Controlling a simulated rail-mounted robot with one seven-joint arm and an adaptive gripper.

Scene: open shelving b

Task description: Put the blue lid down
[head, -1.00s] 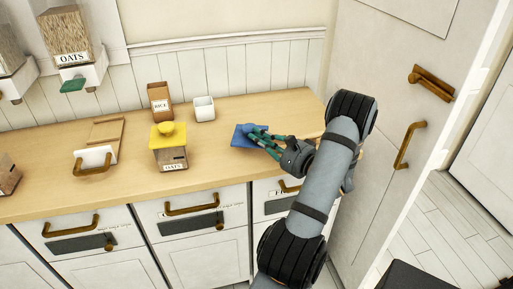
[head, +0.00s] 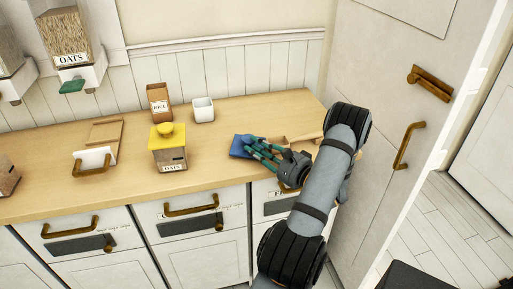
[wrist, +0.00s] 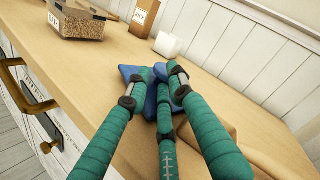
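The blue lid (head: 239,146) is at my gripper's fingertips near the front of the wooden counter, right of the yellow-lidded container. My gripper (head: 260,149) has its green fingers closed around the lid's middle part. In the wrist view the blue lid (wrist: 151,100) shows between and beyond the fingers of my gripper (wrist: 157,80). The lid looks tilted. I cannot tell whether it touches the counter, and the fingers hide part of it.
An oats container with a yellow lid (head: 166,140), a rice box (head: 158,98) and a white cup (head: 203,109) stand to the left. A wooden piece (head: 305,138) lies behind my gripper. The counter (head: 215,160) between the yellow-lidded container and the blue lid is clear.

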